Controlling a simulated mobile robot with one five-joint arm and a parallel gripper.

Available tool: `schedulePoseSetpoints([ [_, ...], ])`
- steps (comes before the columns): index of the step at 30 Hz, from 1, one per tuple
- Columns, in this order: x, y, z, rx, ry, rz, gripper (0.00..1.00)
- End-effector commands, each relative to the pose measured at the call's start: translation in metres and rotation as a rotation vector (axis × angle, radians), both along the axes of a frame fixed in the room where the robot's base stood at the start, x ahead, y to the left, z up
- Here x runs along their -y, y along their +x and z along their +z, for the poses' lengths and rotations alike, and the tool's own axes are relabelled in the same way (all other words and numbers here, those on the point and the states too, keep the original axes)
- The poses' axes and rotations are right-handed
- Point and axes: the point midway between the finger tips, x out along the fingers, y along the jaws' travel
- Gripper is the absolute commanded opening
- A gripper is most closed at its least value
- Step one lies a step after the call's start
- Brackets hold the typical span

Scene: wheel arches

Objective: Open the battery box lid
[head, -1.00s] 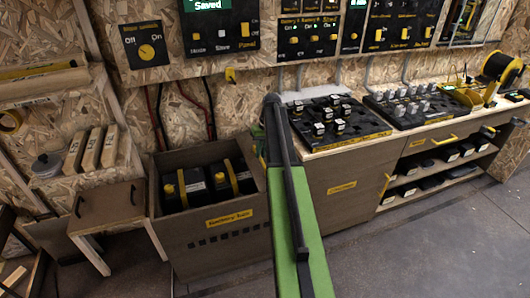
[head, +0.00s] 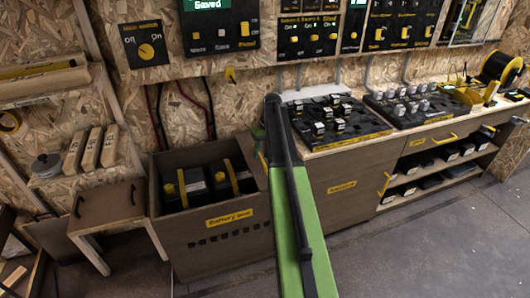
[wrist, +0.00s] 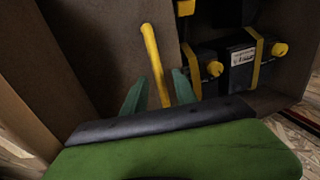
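The battery box (head: 215,245) is a brown open-topped box with a yellow label, left of my arm in the head view. Black batteries (head: 195,188) with yellow straps and caps show inside; they also show in the wrist view (wrist: 238,62). In the wrist view a brown panel (wrist: 105,45), apparently the lid, stands beside the opening and bears a yellow bar handle (wrist: 153,55). My gripper (wrist: 158,80) has its two green fingers apart, one on each side of the handle; contact is not clear.
A small brown stool-like stand (head: 108,205) with black handles is left of the box. A workbench (head: 345,185) with black trays (head: 338,122) adjoins on the right. Control panels hang on the wall behind. The floor at front right is clear.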

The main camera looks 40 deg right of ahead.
Motion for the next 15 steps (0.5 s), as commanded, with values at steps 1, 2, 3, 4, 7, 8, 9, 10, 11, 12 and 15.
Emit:
schedulePoseSetpoints([
  [1,0.000,0.000,0.002,0.000,0.000,0.000,0.34],
  [2,0.000,0.000,0.003,0.001,0.000,0.000,0.34],
  [3,0.001,0.000,0.006,0.001,0.000,0.000,0.34],
  [4,0.001,0.000,0.009,0.001,0.000,0.000,0.34],
  [7,0.003,-0.001,0.022,0.001,0.000,-0.001,0.34],
  [8,0.004,-0.001,0.027,0.001,0.000,-0.001,0.34],
  [9,0.005,-0.002,0.035,0.001,0.000,-0.001,0.34],
  [10,0.006,-0.002,0.041,0.001,0.000,-0.001,0.34],
  [11,0.007,-0.003,0.048,0.001,0.000,-0.001,0.34],
  [12,0.009,-0.003,0.057,0.001,0.000,-0.001,0.34],
  [15,0.013,-0.005,0.080,0.001,0.000,0.000,0.34],
])
